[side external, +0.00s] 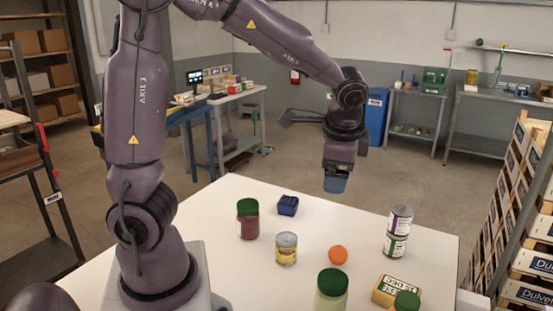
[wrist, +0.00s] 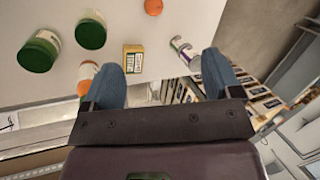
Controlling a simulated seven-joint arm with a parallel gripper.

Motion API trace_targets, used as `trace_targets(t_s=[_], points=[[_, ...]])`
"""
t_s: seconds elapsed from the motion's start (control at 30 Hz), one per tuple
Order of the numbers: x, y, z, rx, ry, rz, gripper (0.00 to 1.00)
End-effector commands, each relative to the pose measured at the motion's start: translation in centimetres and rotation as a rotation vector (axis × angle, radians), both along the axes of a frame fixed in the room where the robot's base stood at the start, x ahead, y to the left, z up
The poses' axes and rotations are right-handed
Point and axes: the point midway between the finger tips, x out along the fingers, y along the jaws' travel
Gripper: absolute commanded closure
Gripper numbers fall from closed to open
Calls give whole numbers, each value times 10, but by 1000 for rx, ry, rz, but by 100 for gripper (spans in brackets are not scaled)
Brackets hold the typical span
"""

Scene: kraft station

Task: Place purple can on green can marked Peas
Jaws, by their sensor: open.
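The purple can (side external: 401,218) stands upright on top of the green can (side external: 395,245) at the right side of the white table. The two look roughly aligned, and nothing holds the upper can. The can pair also shows in the wrist view (wrist: 186,52), seen at a slant beside the right finger. The word on the green label is too small to read. My gripper (side external: 335,184) is open and empty, above the table and to the left of the cans in the side view. Its two blue fingers show spread apart in the wrist view (wrist: 160,62).
Crates stand at right.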

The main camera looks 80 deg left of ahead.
Motion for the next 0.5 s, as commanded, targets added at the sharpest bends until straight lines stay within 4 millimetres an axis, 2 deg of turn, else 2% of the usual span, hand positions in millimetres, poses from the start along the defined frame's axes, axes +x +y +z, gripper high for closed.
trace_targets(t_s=[0.03, 0.2, 0.4, 0.5], points=[[-16, -7, 14, -71, -61, 45, 16], [-67, -37, 44, -276, -229, 188, 16], [-116, -64, 60, -427, -379, 309, 16], [-129, -72, 61, -465, -419, 344, 16]])
